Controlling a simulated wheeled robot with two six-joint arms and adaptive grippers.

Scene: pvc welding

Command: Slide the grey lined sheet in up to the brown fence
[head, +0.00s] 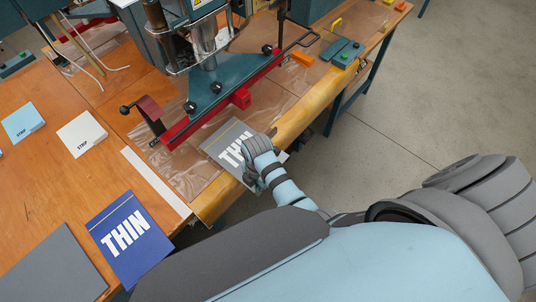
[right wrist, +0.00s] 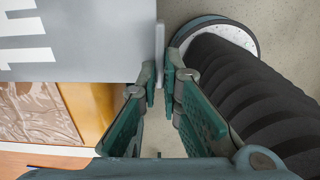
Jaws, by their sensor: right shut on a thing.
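The grey sheet (head: 222,142) with white THIN lettering and a thin tan line lies at the front edge of the press bench, partly on the clear film. It also shows in the right wrist view (right wrist: 90,62). My right gripper (head: 270,160) is at its near right edge. In the right wrist view the gripper's fingertips (right wrist: 160,78) are closed on a pale upright tab (right wrist: 160,52) at the sheet's edge. A brownish-maroon plate (head: 148,107) stands at the left end of the red bar; I cannot tell whether it is the brown fence. My left gripper is not in view.
The press with a teal plate (head: 215,92) and red bar (head: 185,128) stands just beyond the sheet. A blue THIN sheet (head: 128,245) and a dark grey sheet (head: 52,268) lie at the left front. White (head: 80,132) and light blue (head: 22,120) STRIP pieces lie farther left.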

